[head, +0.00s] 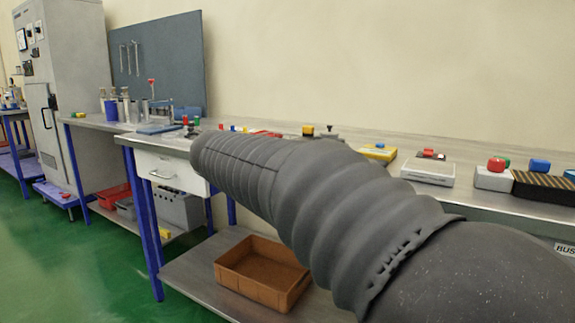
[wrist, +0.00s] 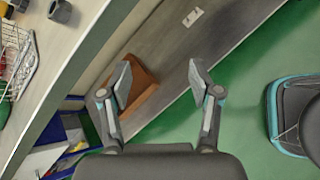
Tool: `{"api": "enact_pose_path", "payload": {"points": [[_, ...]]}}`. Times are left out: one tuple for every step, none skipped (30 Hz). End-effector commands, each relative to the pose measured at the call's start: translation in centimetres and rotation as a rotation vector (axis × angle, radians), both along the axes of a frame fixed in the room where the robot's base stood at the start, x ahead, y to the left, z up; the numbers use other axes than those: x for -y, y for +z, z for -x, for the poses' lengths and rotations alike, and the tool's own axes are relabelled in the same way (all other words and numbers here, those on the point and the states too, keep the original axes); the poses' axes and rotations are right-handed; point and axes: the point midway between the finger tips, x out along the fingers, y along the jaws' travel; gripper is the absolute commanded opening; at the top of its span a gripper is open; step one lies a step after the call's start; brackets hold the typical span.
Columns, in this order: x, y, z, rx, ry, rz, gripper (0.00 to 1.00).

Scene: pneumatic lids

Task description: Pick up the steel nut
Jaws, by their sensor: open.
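My gripper (wrist: 159,82) is open and empty in the wrist view, its two fingers wide apart. It hangs over the area in front of the bench, with the lower shelf and green floor behind the fingers. I cannot make out the steel nut for certain in either view. A dark grey round piece (wrist: 60,11) lies on the bench top at the upper left of the wrist view, cut by the frame edge, and I cannot tell whether it is the nut. In the head view my arm hides the gripper and part of the bench.
A wire basket (wrist: 17,65) stands on the bench at the wrist view's left. An orange-brown tray (head: 262,250) sits on the lower shelf. Small boxes with coloured tops, including a white one (head: 428,172), line the bench. A teal-edged dark object (wrist: 276,115) stands at right.

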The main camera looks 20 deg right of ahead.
Motion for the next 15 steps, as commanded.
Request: {"api": "enact_pose_path", "payload": {"points": [[-0.3, 0.7, -2.3, -0.056, 0.037, 0.089, 0.63], [-0.4, 1.3, -3.3, -0.088, 0.054, 0.142, 0.63], [-0.6, 2.1, -4.6, -0.13, 0.074, 0.21, 0.63], [-0.8, 2.7, -5.5, -0.158, 0.087, 0.257, 0.63], [-1.0, 3.2, -6.3, -0.186, 0.096, 0.301, 0.63], [-1.2, 3.9, -7.3, -0.22, 0.107, 0.356, 0.63], [-1.5, 4.3, -8.0, -0.243, 0.113, 0.391, 0.63], [-1.7, 4.6, -8.6, -0.263, 0.119, 0.423, 0.63], [-2.0, 5.1, -9.2, -0.287, 0.122, 0.46, 0.63], [-2.2, 5.3, -9.6, -0.302, 0.124, 0.483, 0.63], [-2.3, 5.6, -9.9, -0.316, 0.125, 0.503, 0.63], [-2.5, 5.8, -10.3, -0.331, 0.126, 0.524, 0.63], [-2.5, 6.0, -10.4, -0.338, 0.126, 0.537, 0.63], [-2.5, 6.1, -10.6, -0.344, 0.126, 0.546, 0.63], [-2.4, 6.2, -10.8, -0.351, 0.126, 0.554, 0.63]]}}
